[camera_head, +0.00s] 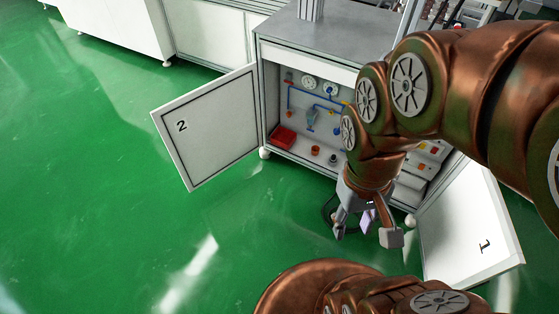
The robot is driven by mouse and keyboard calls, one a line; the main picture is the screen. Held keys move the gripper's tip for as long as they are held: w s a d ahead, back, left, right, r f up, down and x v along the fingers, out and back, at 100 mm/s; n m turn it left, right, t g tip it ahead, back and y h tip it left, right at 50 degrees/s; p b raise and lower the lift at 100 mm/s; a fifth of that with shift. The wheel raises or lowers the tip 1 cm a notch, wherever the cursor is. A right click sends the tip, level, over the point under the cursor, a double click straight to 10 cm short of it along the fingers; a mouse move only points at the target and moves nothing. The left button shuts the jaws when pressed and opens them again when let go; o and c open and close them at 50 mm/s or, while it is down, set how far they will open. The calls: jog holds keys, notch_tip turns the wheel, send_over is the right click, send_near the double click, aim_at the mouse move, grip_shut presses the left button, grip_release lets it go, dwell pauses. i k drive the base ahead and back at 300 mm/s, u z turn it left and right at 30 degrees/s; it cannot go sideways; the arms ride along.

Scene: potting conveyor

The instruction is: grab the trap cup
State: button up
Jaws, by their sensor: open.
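My gripper (366,234) hangs in front of the open cabinet, pointing down, its fingers apart. A pale violet piece shows between the fingers; I cannot tell whether it is part of the gripper. Inside the cabinet, a small orange-red cup-like part (315,151) stands on the floor, with a small dark round part (333,159) to its right. A blue-grey fitting (311,118) hangs on the blue piping above them. I cannot tell which of these is the trap cup. The gripper is lower in the picture and to the right of them, touching none. My arm hides the cabinet's middle.
Door 2 (205,128) swings open at the left and door 1 (472,232) at the right. A red box (283,138) lies at the cabinet's left. Grey boxes (418,170) fill its right side. The green floor (110,220) at the left is clear.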

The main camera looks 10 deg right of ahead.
aim_at(316, 149)
jog(key=u, duration=0.65)
jog(key=k, duration=0.9)
jog(key=u, duration=1)
jog(key=i, duration=1.25)
jog(key=z, duration=0.55)
jog(key=i, duration=0.9)
jog(key=z, duration=1.3)
jog(key=i, duration=0.4)
jog(key=z, duration=0.4)
